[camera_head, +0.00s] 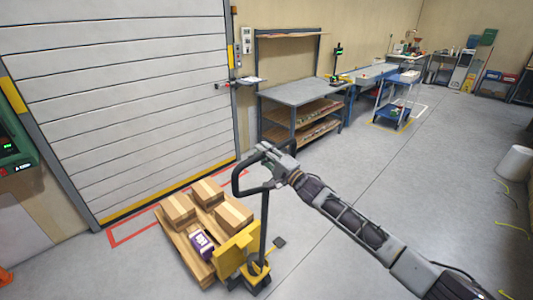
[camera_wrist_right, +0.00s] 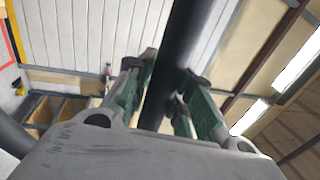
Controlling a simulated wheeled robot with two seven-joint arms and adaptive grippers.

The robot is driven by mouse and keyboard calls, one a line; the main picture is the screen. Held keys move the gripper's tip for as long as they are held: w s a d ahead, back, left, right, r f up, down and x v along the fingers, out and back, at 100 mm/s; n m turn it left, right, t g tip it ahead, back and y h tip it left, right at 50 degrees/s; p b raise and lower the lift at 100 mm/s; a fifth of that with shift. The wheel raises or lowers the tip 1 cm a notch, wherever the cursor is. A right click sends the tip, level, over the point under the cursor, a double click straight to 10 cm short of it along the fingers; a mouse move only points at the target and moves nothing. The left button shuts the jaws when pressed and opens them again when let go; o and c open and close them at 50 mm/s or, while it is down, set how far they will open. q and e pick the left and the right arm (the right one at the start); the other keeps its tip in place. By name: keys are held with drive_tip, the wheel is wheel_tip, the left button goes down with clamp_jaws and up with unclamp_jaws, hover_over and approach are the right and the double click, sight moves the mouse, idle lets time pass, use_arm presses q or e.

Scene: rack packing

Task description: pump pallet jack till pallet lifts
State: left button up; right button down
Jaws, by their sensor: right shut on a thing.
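A yellow pallet jack (camera_head: 232,252) stands in front of a wooden pallet (camera_head: 183,243), with its dark handle (camera_head: 263,226) rising upright. The pallet carries several cardboard boxes (camera_head: 233,216) and a purple-and-white package (camera_head: 202,244). My right gripper (camera_head: 275,155) is at the top of the handle loop and shut on it. In the right wrist view, the dark handle bar (camera_wrist_right: 178,65) runs between the green-padded fingers. Whether the pallet is clear of the floor cannot be told. My left gripper is not in view.
The pallet stands by a closed white roller door (camera_head: 120,100), near a red floor outline (camera_head: 125,232). A grey workbench (camera_head: 300,91) with shelves stands behind. A blue cart (camera_head: 392,112) is farther back. The floor at right is mostly clear.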

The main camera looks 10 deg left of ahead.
drive_tip(key=shift+f, duration=0.3)
drive_tip(key=c, duration=1.3)
unclamp_jaws()
drive_tip(key=shift+o, duration=0.2)
drive_tip(key=shift+r, duration=0.15)
drive_tip(key=v, duration=1.2)
